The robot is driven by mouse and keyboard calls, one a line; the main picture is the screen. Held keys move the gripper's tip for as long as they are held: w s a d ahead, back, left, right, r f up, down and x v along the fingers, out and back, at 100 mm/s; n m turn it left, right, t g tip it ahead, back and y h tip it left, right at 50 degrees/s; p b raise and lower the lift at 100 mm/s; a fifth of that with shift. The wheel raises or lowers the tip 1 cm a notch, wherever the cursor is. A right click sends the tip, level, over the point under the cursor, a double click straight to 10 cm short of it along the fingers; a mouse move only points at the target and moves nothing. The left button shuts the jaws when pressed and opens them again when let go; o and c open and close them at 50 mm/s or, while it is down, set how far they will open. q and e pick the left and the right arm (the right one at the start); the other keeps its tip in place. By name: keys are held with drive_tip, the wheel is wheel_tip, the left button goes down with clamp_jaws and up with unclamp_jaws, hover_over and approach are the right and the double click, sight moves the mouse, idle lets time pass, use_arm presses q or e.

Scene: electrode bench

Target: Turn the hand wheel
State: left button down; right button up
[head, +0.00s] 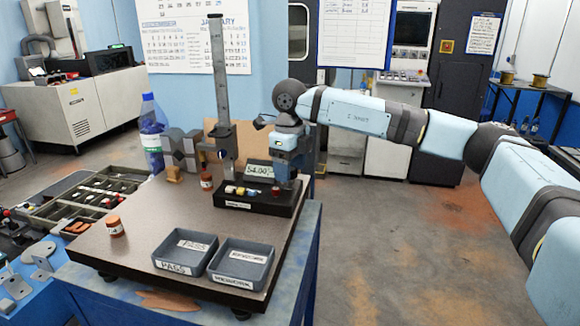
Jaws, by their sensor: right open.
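I cannot clearly make out a hand wheel. A tall grey height gauge (219,75) stands upright at the back of the dark surface plate (140,227). A small dark part (262,121) shows between its column and my right wrist; I cannot tell whether it belongs to the gauge. My right gripper (286,180) is open and points down at the back right of the plate, right of the gauge. It partly covers that area. A display reading about 54.00 (259,170) sits just left of it. My left gripper is out of view.
A black holder (255,203) with small coloured pieces lies below my right gripper. Two trays, one labelled PASS (185,253), the other (240,264) beside it, sit at the front. A bottle (153,130) and grey blocks (182,148) stand at the back left. Open floor lies right.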

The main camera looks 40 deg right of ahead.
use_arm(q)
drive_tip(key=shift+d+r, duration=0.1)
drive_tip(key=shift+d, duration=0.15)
use_arm(e)
drive_tip(key=c, duration=0.9)
